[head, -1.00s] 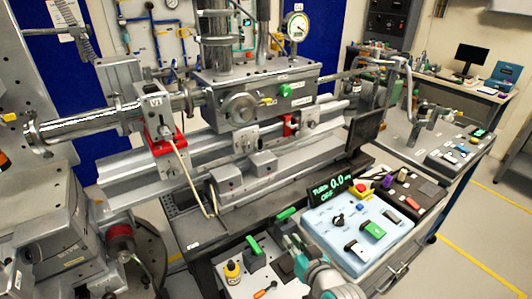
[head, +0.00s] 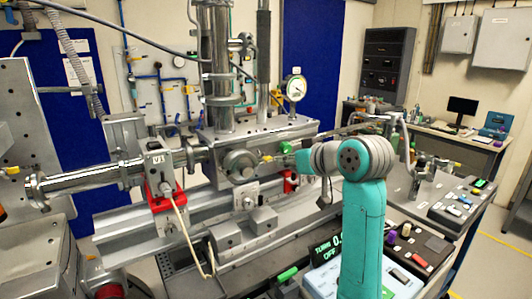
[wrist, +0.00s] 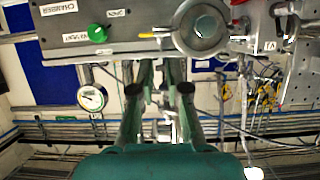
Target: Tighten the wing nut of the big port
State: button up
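The big port (head: 240,163) is a round steel flange on the front of the chamber box. It shows near the top of the upside-down wrist view (wrist: 203,28). A small yellow part (head: 268,158), perhaps the wing nut, sits at the port's right side; in the wrist view it is left of the port (wrist: 147,35). My gripper (wrist: 162,80) is open, its two green fingers apart with nothing seen held between them. It reaches toward the chamber front, apart from the port as far as I can tell. In the head view my arm partly hides the gripper.
A green knob (wrist: 98,33) and a dial gauge (wrist: 91,97) are on the chamber near the port. A red-based valve (head: 160,180) with a cable stands at left. The control box (head: 322,280) is partly behind my arm. Rails run below the chamber.

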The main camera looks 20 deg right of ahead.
aim_at(261, 154)
jog(key=w+a+f, duration=0.1)
jog(key=w+a, duration=0.2)
jog(key=w, duration=0.6)
jog(key=shift+w, duration=0.15)
grip_shut()
